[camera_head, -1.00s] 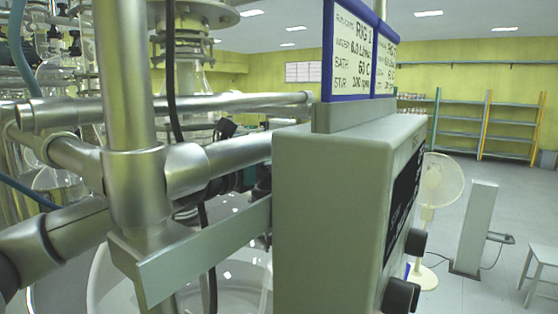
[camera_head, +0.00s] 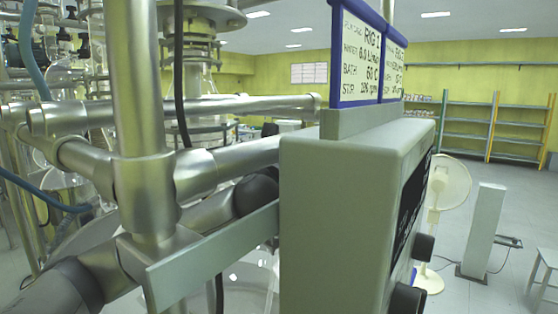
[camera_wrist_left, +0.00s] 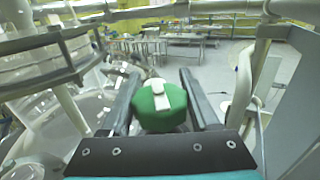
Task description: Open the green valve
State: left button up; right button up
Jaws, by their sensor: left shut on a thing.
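In the left wrist view, the green valve (camera_wrist_left: 158,112) is a round green knob with a pale strip on its top. It sits between the two dark fingers of my left gripper (camera_wrist_left: 160,84), which is shut on it. The pipe or port under the valve is hidden by the knob and the gripper. In the head view I cannot see the valve or the gripper's fingers; the metal frame and a grey control box (camera_head: 345,200) block that area. My right gripper is in neither view.
Metal frame tubes (camera_head: 145,110) and a flat bracket (camera_head: 215,255) stand close in front. Glassware (camera_wrist_left: 45,75) is left of the gripper. A blue-framed sign (camera_head: 360,55) tops the box. A fan (camera_head: 445,190), shelves (camera_head: 470,125) and open floor lie beyond.

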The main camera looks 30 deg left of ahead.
pick_arm(q)
jog(key=shift+a+n+g+y, duration=0.1)
jog(key=shift+n+g+y, duration=0.3)
jog(key=shift+n+y, duration=0.25)
jog(key=shift+a+f+y, duration=0.1)
jog(key=shift+y, duration=0.25)
jog(key=o, duration=1.4)
jog(key=shift+d+m+t+h, duration=0.2)
jog(key=shift+m+t+h, duration=0.5)
jog(key=shift+m+h, duration=0.8)
jog(key=shift+w+d+m+t+h+b, duration=0.1)
jog(key=shift+d+m+t+h+b, duration=0.15)
jog(key=shift+m+h, duration=1)
jog(key=shift+w+d+m+t+h+b, duration=0.1)
jog(key=shift+d+m+t+h, duration=0.25)
jog(key=shift+h, duration=1.7)
jog(key=shift+s+d+m+g+h+p, duration=0.1)
jog(key=shift+d+m+g+h+p, duration=0.1)
jog(key=shift+m+h, duration=0.85)
jog(key=shift+s+d+m+g+h+p, duration=0.15)
jog(key=shift+m+h, duration=0.45)
jog(key=shift+h, duration=0.85)
